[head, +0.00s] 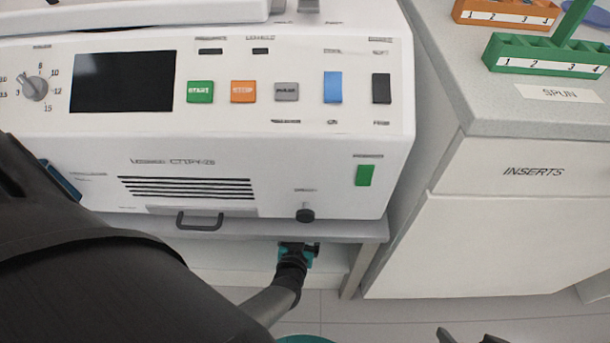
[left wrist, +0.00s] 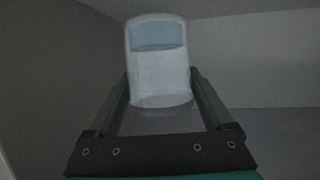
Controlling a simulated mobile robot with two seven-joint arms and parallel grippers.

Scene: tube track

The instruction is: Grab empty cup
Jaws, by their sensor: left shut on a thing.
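The cup (left wrist: 158,75) is pale and translucent, with a blue band near its top in the left wrist view. It stands upright between the two dark fingers of my left gripper (left wrist: 160,100), which is shut on it. In the head view my left gripper (head: 298,254) reaches under the machine's bench top, and its fingers and the cup are hidden there. Whether the cup holds anything is not clear. My right gripper (head: 468,337) shows only as two dark tips, apart from each other, at the bottom edge of the head view.
A white machine (head: 290,150) with buttons and a dark screen stands on a grey bench top (head: 345,229) above the left gripper. White drawers (head: 520,170) labelled INSERTS stand to the right. A green rack (head: 545,55) and an orange rack (head: 505,13) sit on their counter.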

